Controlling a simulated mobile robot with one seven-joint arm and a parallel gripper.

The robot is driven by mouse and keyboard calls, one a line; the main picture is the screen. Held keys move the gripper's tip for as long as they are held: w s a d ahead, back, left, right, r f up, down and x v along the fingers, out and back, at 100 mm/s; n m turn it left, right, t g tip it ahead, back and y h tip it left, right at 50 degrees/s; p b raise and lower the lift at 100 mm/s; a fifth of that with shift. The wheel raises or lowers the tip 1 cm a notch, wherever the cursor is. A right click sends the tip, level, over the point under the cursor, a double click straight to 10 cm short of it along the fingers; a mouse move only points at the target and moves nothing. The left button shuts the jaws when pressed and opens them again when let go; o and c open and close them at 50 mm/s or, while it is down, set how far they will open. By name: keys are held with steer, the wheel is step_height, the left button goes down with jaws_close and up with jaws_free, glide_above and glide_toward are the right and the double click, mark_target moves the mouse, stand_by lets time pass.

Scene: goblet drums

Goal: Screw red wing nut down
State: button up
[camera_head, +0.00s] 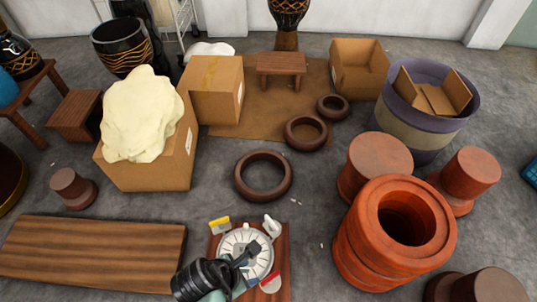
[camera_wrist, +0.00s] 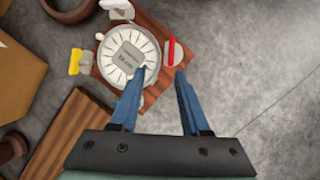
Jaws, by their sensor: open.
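The red wing nut (camera_wrist: 171,51) shows in the wrist view as a narrow red bar over a pale round piece, at the right edge of a round white dial-like fixture (camera_wrist: 142,38). In the head view the red piece (camera_head: 270,283) is at the fixture's lower right. My gripper (camera_wrist: 159,76) is open and empty, its two blue fingers spread. The left fingertip overlaps the fixture's lower edge in the picture; the right one appears just below the red wing nut. Contact cannot be told. In the head view my dark wrist covers the fixture's lower left.
A yellow piece (camera_head: 219,225) and a white piece (camera_head: 272,226) stand at the fixture's rim. It sits on a red-brown board (camera_head: 280,255). A wooden plank (camera_head: 90,250) lies left. Stacked red-brown drum shells (camera_head: 360,240) stand right. A dark ring (camera_head: 244,187) lies behind.

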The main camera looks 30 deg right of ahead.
mark_target(269, 278)
steer(key=shift+n+g, duration=0.3)
steer(key=b+x, duration=0.3)
steer(key=x, duration=0.2)
steer(key=s+b+x, duration=0.1)
steer(key=b+x, duration=0.2)
steer(key=x, duration=0.1)
steer(key=a+b+x, duration=0.1)
steer(key=b+x, duration=0.1)
steer(key=x, duration=0.3)
steer(key=shift+s+d+f+b, duration=0.2)
steer(key=shift+s+f+b, duration=0.2)
steer(key=shift+f, duration=0.15)
jaws_close()
